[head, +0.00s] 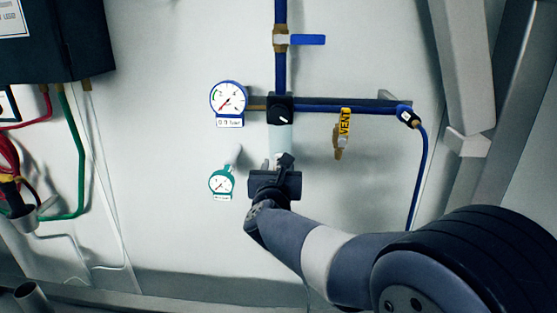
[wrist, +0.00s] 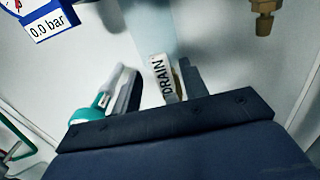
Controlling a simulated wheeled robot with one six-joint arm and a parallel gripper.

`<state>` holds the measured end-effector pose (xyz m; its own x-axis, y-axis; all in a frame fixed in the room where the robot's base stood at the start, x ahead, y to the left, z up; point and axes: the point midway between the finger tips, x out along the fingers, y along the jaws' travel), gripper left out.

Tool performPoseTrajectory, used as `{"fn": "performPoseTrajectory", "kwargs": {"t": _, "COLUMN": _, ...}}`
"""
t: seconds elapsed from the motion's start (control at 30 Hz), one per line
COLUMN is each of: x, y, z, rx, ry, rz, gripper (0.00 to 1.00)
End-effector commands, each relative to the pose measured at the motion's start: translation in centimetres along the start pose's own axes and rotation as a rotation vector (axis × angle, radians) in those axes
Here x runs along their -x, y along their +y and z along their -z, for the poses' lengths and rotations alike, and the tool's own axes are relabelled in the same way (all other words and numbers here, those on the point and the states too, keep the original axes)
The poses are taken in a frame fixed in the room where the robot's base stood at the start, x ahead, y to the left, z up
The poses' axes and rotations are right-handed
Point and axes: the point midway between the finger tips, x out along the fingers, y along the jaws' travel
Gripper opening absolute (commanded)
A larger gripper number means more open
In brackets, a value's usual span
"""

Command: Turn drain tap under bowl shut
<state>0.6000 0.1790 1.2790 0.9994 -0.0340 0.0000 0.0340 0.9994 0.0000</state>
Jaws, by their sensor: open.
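The drain tap shows in the wrist view as a white handle lettered DRAIN (wrist: 161,83), with a bit of brass beside it. My gripper (wrist: 155,85) is open, with one dark finger on each side of the handle. The handle sits closer to the right finger; I cannot tell whether they touch. In the head view my gripper (head: 277,163) is just below the pale translucent bowl (head: 282,141) and hides the tap. The bowl hangs under a black filter head (head: 281,108) and also shows in the wrist view (wrist: 150,30).
A blue-rimmed gauge (head: 229,98) is left of the filter head. A teal gauge (head: 222,183) sits close to my gripper's left. A yellow VENT tap (head: 344,122) hangs at right. A blue-handled valve (head: 307,40) is above. A blue hose (head: 422,165) runs down the right.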

Motion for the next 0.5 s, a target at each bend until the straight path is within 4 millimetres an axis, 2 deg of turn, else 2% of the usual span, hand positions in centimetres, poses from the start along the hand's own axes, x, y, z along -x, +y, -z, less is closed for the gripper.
{"fn": "performPoseTrajectory", "kwargs": {"t": 0.2, "x": -1.34, "y": -0.05, "z": -0.03, "rx": 0.000, "ry": 0.000, "rz": 0.001, "gripper": 0.42}}
{"fn": "performPoseTrajectory", "kwargs": {"t": 0.5, "x": -1.42, "y": -0.04, "z": 0.04, "rx": 0.000, "ry": 0.000, "rz": 0.000, "gripper": 0.40}}
